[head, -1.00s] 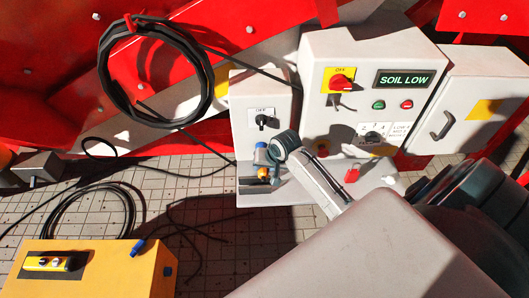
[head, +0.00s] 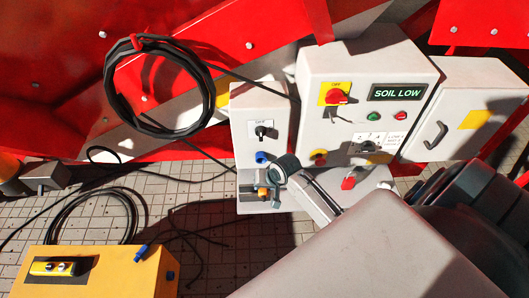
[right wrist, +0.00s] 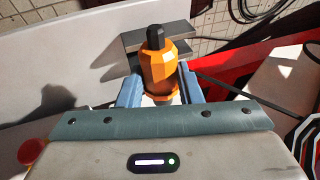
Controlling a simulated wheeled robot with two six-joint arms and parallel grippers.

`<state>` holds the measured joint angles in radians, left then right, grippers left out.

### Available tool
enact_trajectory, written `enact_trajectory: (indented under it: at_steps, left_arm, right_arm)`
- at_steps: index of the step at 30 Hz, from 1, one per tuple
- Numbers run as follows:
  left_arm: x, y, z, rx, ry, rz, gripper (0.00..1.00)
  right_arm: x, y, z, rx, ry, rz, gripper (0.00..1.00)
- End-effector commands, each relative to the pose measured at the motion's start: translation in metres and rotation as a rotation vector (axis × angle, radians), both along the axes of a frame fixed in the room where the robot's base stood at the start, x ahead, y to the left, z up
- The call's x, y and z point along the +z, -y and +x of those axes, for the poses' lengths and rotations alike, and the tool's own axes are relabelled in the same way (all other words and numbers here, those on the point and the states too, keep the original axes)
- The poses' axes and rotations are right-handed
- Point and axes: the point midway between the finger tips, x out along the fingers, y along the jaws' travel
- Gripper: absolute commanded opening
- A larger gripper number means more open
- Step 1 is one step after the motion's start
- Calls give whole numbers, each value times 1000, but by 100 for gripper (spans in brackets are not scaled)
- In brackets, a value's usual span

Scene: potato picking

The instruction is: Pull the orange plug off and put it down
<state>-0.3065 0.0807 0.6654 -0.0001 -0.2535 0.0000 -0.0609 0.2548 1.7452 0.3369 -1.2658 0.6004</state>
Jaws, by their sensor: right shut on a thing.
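The orange plug (right wrist: 158,68) with a black end stands between the two blue-grey fingers of my right gripper (right wrist: 158,92) in the right wrist view. The fingers are shut on it. In the head view my right gripper (head: 262,188) is low in front of the small grey switch box, and only a bit of orange shows there. A blue socket (head: 261,157) on the box's lower front shows clear, above and apart from the plug. The plug's mating end is hidden by the gripper. My left gripper is not in view.
A grey ledge (right wrist: 150,38) lies close beyond the plug. A yellow box (head: 115,265) and coiled black cable (head: 95,210) lie at left.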

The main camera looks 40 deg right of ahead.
Motion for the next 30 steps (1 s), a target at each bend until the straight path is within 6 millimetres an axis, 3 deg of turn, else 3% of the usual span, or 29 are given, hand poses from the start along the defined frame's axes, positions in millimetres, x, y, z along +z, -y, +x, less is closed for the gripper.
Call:
enact_trajectory:
  at_steps: [3,14,30]
  left_arm:
    - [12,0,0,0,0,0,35]
    - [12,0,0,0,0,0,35]
    - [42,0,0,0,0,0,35]
  right_arm:
    - [3,-5,-8,0,-2,1,10]
    - [0,-6,-10,0,0,0,10]
    - [1,-22,-35,0,0,0,10]
